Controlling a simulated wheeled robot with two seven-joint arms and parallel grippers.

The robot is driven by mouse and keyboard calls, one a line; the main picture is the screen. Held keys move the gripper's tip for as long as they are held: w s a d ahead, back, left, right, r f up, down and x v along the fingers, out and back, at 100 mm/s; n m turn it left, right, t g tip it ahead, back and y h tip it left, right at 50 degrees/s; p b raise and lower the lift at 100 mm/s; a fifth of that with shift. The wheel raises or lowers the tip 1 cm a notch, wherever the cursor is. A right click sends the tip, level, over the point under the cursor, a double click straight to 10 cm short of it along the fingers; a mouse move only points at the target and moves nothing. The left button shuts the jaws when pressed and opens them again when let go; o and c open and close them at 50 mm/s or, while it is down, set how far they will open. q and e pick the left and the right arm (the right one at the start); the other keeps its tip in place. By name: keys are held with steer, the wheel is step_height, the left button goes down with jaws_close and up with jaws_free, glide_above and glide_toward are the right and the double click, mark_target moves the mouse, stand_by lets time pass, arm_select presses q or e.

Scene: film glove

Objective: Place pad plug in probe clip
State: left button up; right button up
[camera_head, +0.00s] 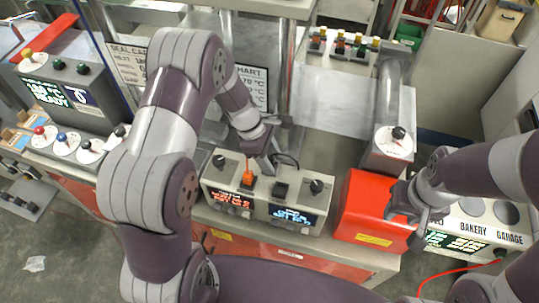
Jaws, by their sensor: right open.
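A beige control unit (222,171) with red and blue displays stands at the middle of the bench. An orange plug-like piece (248,178) stands upright on its top. A black block (281,190) sits to the right of it, with a black cable looping behind. I cannot tell for sure which is the pad plug or the probe clip. My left gripper (268,166) points down just behind the unit, close to the orange piece; its fingers are too small to read. My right gripper (408,222) is open at the right side of the red box, with no object visible in it.
A red box (365,215) stands right of the unit. Behind it is a grey press-like machine (392,155). A panel with knobs (65,80) is at left, a row of coloured switches (343,44) at the back. A metal plate (335,100) is clear.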

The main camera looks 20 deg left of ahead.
arm_select(q)
steer(key=shift+r, duration=0.2)
steer(key=b+v, duration=0.2)
steer(key=v, duration=1)
steer(key=s+a+f+m+t+y, duration=0.1)
steer(key=s+m+y, duration=0.3)
steer(key=s+m, duration=1)
steer(key=m, duration=0.3)
steer(key=shift+f+m+t, duration=0.3)
steer(key=shift+f+m, duration=0.1)
steer(key=shift+s, duration=0.15)
